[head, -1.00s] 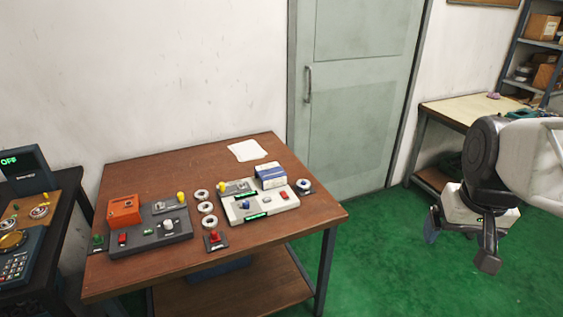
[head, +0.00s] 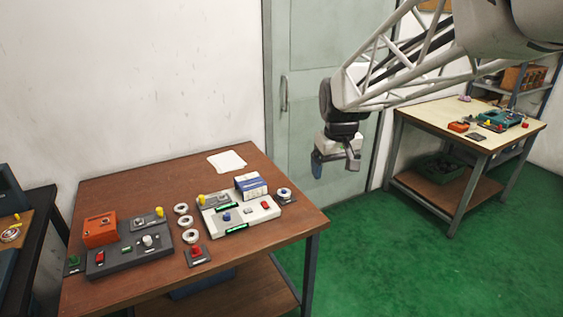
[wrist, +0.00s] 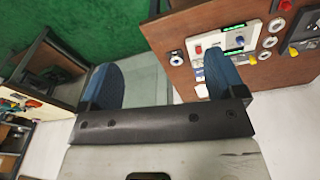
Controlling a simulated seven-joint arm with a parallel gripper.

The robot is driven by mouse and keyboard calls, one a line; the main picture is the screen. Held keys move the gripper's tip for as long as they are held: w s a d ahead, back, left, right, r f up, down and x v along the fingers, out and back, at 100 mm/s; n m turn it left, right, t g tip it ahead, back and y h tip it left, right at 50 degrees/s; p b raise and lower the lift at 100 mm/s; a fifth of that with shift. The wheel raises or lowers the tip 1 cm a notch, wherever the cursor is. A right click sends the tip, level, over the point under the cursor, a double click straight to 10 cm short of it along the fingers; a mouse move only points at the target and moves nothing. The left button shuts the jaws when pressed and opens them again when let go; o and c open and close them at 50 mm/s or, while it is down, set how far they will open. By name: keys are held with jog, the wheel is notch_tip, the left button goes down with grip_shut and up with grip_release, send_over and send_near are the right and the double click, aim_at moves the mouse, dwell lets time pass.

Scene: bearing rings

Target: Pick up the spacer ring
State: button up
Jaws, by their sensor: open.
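Three pale rings stand in a short column on the brown table between two control panels: a far ring (head: 181,209), a middle ring (head: 186,222) and a near ring (head: 190,236). Another ring (head: 284,194) sits on a small dark plate at the table's right. I cannot tell which one is the spacer ring. My gripper (head: 336,164) is open and empty, in the air right of the table and in front of the door. In the wrist view my blue-tipped fingers (wrist: 162,80) are apart, with the table at upper right.
The brown table (head: 290,236) carries a white panel (head: 238,216), a dark grey panel (head: 128,256), an orange box (head: 100,229), a blue-and-white box (head: 250,186) and a paper sheet (head: 227,162). A second bench (head: 450,121) stands at right. Green floor between them is clear.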

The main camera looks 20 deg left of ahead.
jog(key=w+a+f+n, duration=0.1)
jog(key=w+a+f, duration=0.2)
jog(key=a, duration=0.4)
jog(key=w+a+f+n, duration=0.2)
jog(key=w+a, duration=0.1)
jog(key=a, duration=0.5)
jog(key=n+g, duration=0.1)
jog(key=n, duration=0.4)
send_near(185, 218)
jog(key=shift+s+d+f+h, duration=0.2)
jog(key=shift+s+f+h, duration=0.1)
jog(key=shift+s+f, duration=0.15)
jog(key=shift+f, duration=0.15)
jog(key=shift+w+f, duration=0.1)
jog(key=shift+f, duration=1.05)
jog(key=shift+f, duration=0.15)
jog(key=shift+f, duration=2.45)
